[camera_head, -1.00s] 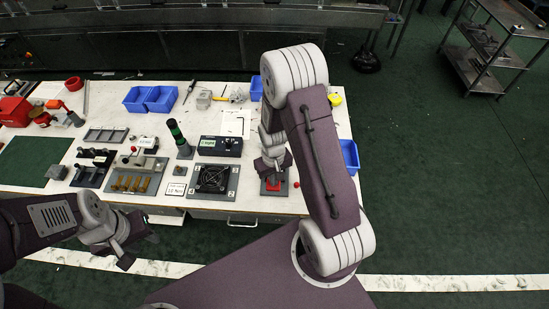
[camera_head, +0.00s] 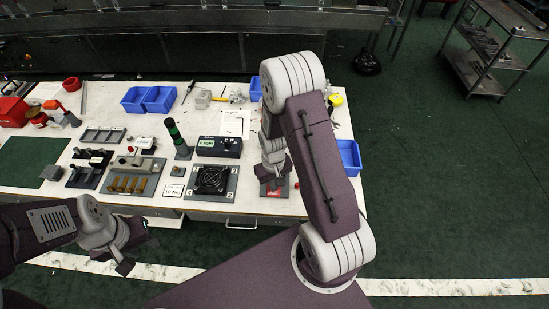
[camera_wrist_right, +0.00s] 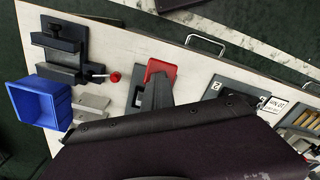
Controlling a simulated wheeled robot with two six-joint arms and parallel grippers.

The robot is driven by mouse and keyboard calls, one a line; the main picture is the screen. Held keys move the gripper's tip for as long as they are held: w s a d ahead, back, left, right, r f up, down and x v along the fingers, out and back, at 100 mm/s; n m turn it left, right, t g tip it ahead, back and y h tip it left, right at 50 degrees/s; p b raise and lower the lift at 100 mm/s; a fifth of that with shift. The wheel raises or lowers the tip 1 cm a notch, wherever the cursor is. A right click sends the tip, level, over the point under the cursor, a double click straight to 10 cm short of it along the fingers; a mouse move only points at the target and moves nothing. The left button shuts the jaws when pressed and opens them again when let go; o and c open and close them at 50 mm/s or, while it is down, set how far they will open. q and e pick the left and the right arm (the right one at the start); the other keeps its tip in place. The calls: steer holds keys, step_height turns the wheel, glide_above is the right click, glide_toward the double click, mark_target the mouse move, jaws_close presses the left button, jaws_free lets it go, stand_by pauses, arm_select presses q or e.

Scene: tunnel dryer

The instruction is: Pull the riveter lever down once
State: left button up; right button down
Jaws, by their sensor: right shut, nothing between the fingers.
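A dark press-like device with a side lever, which looks like the riveter (camera_wrist_right: 62,45), stands on the bench in the right wrist view. Its lever ends in a red knob (camera_wrist_right: 115,77). In the head view my right arm hides most of the device; a small red knob (camera_head: 297,185) shows beside the arm. My right gripper (camera_head: 274,182) is shut and empty, over a red pad (camera_wrist_right: 161,68) on a grey base. In the wrist view its fingers (camera_wrist_right: 157,92) appear apart from the knob. My left gripper (camera_head: 135,255) hangs before the bench's front edge, its opening unclear.
A blue bin (camera_wrist_right: 40,102) stands beside the device. A black fan on a grey plate (camera_head: 232,192) lies left of my right gripper. A dark box (camera_head: 219,146) and a green-topped post (camera_head: 175,135) stand behind it.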

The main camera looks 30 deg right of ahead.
step_height(320, 180, up, 12)
steer(key=p, duration=1)
steer(key=shift+f, duration=0.1)
stand_by(0.5)
steer(key=s+a+t+b, duration=0.1)
steer(key=s+a+b, duration=0.3)
steer(key=s+b, duration=0.3)
steer(key=b, duration=0.5)
steer(key=shift+s+a+b, duration=0.15)
steer(key=shift+s+b, duration=0.05)
steer(key=shift+b, duration=0.15)
